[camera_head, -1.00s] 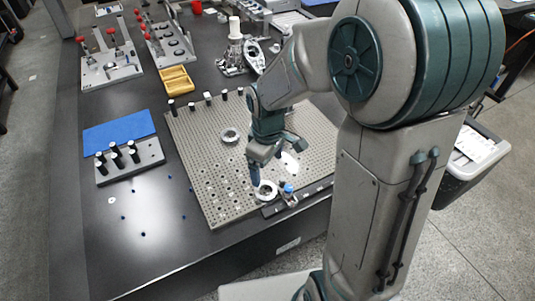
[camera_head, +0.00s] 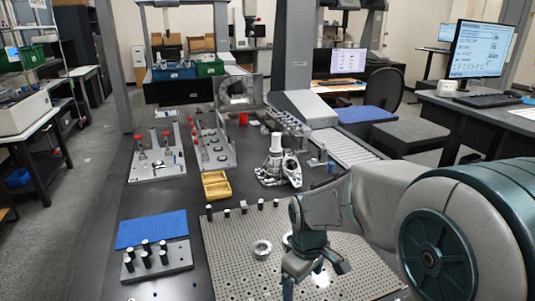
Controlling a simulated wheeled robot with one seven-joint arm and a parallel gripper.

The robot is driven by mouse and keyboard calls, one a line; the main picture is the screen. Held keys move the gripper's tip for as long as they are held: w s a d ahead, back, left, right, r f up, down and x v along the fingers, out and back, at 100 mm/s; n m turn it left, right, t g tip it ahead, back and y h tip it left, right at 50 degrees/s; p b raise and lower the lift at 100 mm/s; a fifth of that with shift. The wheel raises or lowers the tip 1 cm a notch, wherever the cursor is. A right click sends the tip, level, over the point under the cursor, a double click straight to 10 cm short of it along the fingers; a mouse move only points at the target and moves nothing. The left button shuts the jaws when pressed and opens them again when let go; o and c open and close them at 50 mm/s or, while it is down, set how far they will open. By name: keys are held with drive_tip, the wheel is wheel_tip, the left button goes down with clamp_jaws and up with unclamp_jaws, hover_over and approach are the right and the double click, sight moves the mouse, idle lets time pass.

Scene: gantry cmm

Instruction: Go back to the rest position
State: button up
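My gripper (camera_head: 316,278) hangs over the perforated grey plate (camera_head: 240,272) at the lower middle of the head view. Its two fingers are spread apart, with nothing visible between them. The left fingertip is near the lower picture edge. A round metal ring (camera_head: 262,248) lies on the plate to the left of my gripper. A second round part (camera_head: 287,239) shows just beside my wrist and is partly hidden by it. My arm covers the right side of the plate.
Several black pegs stand along the plate's far edge. A grey peg block (camera_head: 158,262), a blue mat (camera_head: 151,229) and a yellow tray (camera_head: 216,190) lie to the left. A metal fixture (camera_head: 276,170) stands behind the plate. Monitors and a desk are at right.

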drive_tip(key=s+d+r+m+t+p, duration=0.2)
drive_tip(key=s+d+r+m, duration=0.3)
drive_tip(key=s+r+m, duration=0.3)
drive_tip(key=shift+s+d+r+m+t+p, duration=0.15)
drive_tip(key=shift+s+r+m+t+p, duration=0.4)
drive_tip(key=shift+s+r, duration=0.95)
drive_tip(key=shift+s+f+g, duration=0.1)
drive_tip(key=shift+f+g, duration=0.05)
drive_tip(key=shift+g, duration=0.1)
